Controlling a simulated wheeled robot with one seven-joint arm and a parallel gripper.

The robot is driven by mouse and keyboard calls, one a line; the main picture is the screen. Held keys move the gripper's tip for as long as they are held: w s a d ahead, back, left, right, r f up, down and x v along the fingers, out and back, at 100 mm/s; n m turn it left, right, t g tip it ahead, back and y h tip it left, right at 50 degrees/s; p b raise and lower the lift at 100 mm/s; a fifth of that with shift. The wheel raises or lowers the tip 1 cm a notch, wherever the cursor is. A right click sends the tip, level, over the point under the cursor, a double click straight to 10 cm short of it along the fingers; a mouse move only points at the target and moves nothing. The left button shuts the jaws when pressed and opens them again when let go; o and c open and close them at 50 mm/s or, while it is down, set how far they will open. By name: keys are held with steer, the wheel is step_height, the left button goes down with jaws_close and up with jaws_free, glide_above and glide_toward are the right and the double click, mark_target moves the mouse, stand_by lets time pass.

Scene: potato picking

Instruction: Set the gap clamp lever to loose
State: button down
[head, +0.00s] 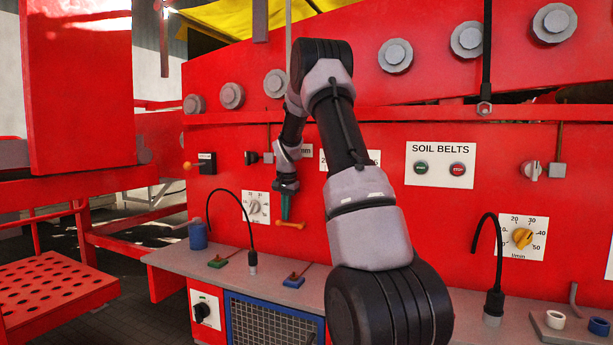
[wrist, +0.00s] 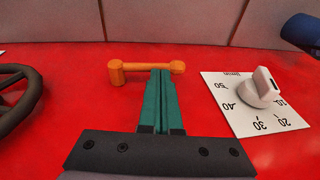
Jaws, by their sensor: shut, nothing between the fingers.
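An orange lever (head: 291,225) lies roughly level on the red panel, just below my gripper (head: 286,211). In the wrist view the orange lever (wrist: 140,67) has its thick round end at the left and its thinner end at the right. My gripper's green fingers (wrist: 160,72) are shut together with nothing between them. Their tips overlap the lever's arm near its thinner end; I cannot tell whether they touch it. No label naming this lever is readable, and my arm hides part of the panel.
A flow dial (head: 255,206) sits left of the lever, and also shows in the wrist view (wrist: 258,90). A bent black hose (head: 233,219) and a blue cylinder (head: 197,235) stand on the grey ledge (head: 330,291). Another orange-tipped lever (head: 188,166) is farther left.

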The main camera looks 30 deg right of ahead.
steer(key=shift+s+d+r+t+y, duration=0.45)
steer(key=shift+t+y, duration=0.15)
steer(key=shift+t, duration=0.2)
steer(key=shift+s+d+r+t+y, duration=0.35)
steer(key=shift+t+y, duration=0.25)
steer(key=shift+t, duration=0.2)
steer(key=v, duration=2.4)
steer(key=s+a+r+n, duration=0.1)
steer(key=s+a, duration=0.4)
steer(key=a, duration=0.2)
steer(key=s+a+n, duration=0.2)
steer(key=s+a, duration=0.2)
steer(key=a, duration=0.3)
steer(key=s+a+f+n, duration=0.1)
steer(key=s+a, duration=0.3)
steer(key=s, duration=0.4)
steer(key=s+a+f+n+t, duration=0.1)
steer(key=s+a+f, duration=0.3)
steer(key=s, duration=0.4)
steer(key=shift+a+n, duration=0.45)
steer(key=shift+n, duration=0.25)
